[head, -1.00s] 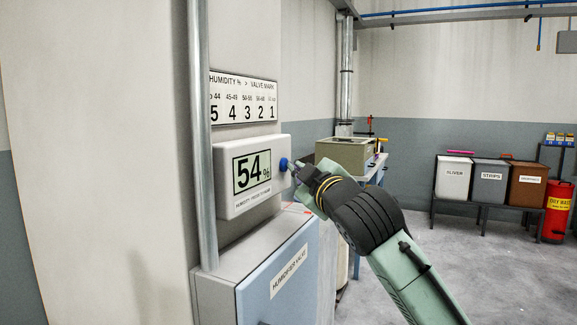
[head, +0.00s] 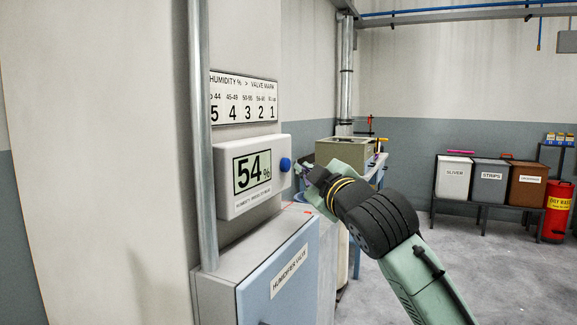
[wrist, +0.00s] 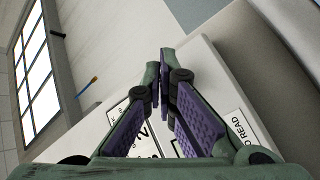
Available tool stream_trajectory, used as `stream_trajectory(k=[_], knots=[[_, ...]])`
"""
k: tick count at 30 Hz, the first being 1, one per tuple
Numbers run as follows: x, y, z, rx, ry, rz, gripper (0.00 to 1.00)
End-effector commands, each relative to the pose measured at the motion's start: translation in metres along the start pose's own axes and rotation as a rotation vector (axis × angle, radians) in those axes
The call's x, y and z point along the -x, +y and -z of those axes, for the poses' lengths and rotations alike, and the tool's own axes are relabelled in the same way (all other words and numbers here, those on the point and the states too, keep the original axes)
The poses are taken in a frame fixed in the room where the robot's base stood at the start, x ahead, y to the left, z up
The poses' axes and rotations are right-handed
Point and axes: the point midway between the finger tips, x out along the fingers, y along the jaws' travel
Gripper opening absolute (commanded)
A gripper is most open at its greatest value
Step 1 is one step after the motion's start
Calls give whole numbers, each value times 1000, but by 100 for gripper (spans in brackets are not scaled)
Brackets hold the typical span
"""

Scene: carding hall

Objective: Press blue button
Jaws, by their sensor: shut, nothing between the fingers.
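The blue button (head: 285,164) sticks out on the right part of the white humidity meter (head: 225,206), whose display (head: 252,170) reads 54 %. My gripper (head: 302,170) is just right of the button, with a small gap between them, and it does not touch the button. In the wrist view my gripper (wrist: 160,85) has its two purple-padded fingers together at the tips, with nothing between them. The button cannot be made out in the wrist view.
The humidifier valve cabinet (head: 240,290) juts out below the meter. A metal pipe (head: 201,120) runs down on the left. A chart (head: 243,98) hangs above. Behind stand a table with an olive box (head: 343,152) and labelled bins (head: 488,180).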

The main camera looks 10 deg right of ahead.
Motion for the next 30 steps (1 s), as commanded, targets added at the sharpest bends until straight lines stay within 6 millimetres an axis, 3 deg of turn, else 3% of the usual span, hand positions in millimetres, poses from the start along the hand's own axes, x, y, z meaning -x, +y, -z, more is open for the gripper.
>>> stream_trajectory(k=[16, 30], knots=[[32, 24, -24, -2, -2, -1, 0], [35, 25, -26, -1, 0, 0, 0]])
